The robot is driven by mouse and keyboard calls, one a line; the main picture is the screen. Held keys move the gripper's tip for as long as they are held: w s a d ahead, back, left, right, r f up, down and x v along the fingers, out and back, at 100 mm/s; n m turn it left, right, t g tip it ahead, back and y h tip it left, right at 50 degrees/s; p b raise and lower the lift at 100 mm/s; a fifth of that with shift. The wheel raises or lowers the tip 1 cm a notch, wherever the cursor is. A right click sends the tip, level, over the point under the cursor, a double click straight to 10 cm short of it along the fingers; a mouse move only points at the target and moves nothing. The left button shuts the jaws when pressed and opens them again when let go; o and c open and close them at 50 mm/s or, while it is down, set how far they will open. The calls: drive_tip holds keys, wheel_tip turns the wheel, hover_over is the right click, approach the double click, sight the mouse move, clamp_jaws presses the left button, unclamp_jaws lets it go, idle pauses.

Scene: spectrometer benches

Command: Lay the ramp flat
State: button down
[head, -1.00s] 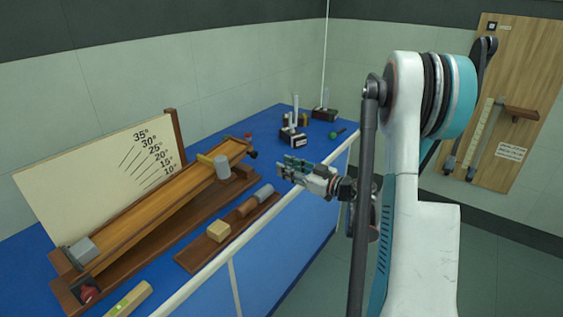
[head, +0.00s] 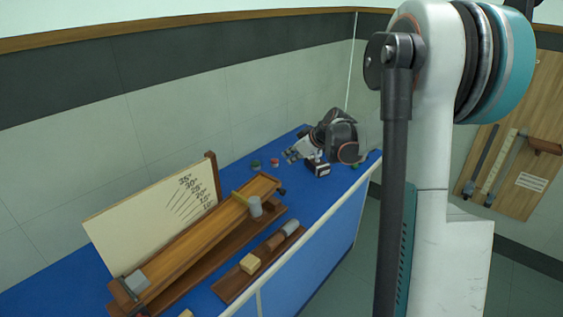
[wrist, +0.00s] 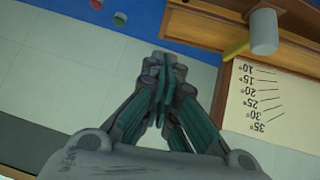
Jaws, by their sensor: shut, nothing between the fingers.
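The wooden ramp (head: 205,229) slopes on its wooden base, its right end raised and its left end low. A cream angle board (head: 150,225) with degree marks stands behind it. A yellow bar (head: 241,199) and a grey cylinder (head: 255,206) are at the raised end. A grey block (head: 136,282) sits at the low end. My gripper (head: 290,155) is beyond the raised end, near the back wall, apart from the ramp. In the wrist view my gripper (wrist: 165,65) is shut and empty. The ramp's end (wrist: 222,22) and the angle board (wrist: 265,100) lie to its right.
A dark wooden tray (head: 232,287) with several blocks lies in front of the ramp on the blue bench (head: 333,215). A small labelled block (head: 318,169) and small red and green items (head: 255,164) are near my arm. A tool board (head: 515,150) hangs at right.

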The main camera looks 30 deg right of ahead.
drive_tip(key=b, duration=0.2)
hover_over(279, 181)
drive_tip(key=f, duration=0.6)
drive_tip(key=shift+s+a+f, duration=0.3)
drive_tip(key=shift+f, duration=0.05)
drive_tip(key=f, duration=0.3)
drive_tip(key=shift+w+d+f, duration=0.15)
drive_tip(key=shift+w+d, duration=0.05)
drive_tip(key=shift+w, duration=0.05)
drive_tip(key=shift+f+b, duration=0.3)
drive_tip(key=shift+f, duration=0.15)
